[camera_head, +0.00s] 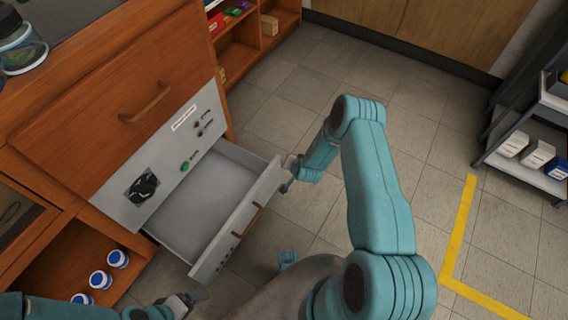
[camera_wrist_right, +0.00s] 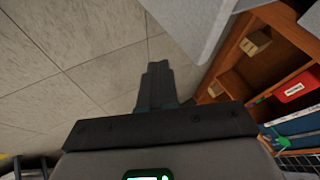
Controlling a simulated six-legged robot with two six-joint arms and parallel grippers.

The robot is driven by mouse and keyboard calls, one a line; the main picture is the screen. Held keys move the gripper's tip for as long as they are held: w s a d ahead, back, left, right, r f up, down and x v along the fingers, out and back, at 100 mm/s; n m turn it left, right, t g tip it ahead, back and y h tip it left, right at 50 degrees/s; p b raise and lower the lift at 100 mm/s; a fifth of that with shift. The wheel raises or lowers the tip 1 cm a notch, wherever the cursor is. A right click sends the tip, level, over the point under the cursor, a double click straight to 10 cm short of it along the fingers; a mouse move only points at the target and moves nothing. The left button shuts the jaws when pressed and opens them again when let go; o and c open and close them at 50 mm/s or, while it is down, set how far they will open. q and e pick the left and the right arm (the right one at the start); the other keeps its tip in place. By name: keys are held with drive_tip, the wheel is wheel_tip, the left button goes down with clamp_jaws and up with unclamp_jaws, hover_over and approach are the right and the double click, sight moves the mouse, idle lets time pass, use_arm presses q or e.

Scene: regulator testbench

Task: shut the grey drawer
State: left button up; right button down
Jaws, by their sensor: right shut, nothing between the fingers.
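The grey drawer (camera_head: 222,256) stands pulled out of the grey panel of the wooden cabinet in the head view. Its inside looks empty, and its front has a brown handle (camera_head: 247,220). My right gripper (camera_head: 287,184) is by the far right end of the drawer front; I cannot tell whether it touches. In the right wrist view its fingers (camera_wrist_right: 157,80) are together with nothing between them, and a grey surface, likely the drawer, is at the top. My left gripper (camera_head: 190,298) is at the bottom edge, below the drawer's near corner, only partly visible.
The grey panel (camera_head: 150,165) carries a black knob, a green button and small switches. Blue-and-white jars (camera_head: 101,279) stand on the shelf under the drawer. A shelf rack (camera_head: 520,165) is at the right. Tiled floor with yellow tape (camera_head: 459,230) is open between.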

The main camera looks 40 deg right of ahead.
use_arm(q)
drive_tip(key=shift+f, duration=0.3)
use_arm(e)
drive_tip(key=shift+w+a+r, duration=0.1)
drive_tip(key=shift+w+a, duration=0.2)
drive_tip(key=shift+w, duration=0.5)
drive_tip(key=shift+w+a+r, duration=0.1)
drive_tip(key=shift+w+a, duration=0.2)
drive_tip(key=shift+w, duration=0.5)
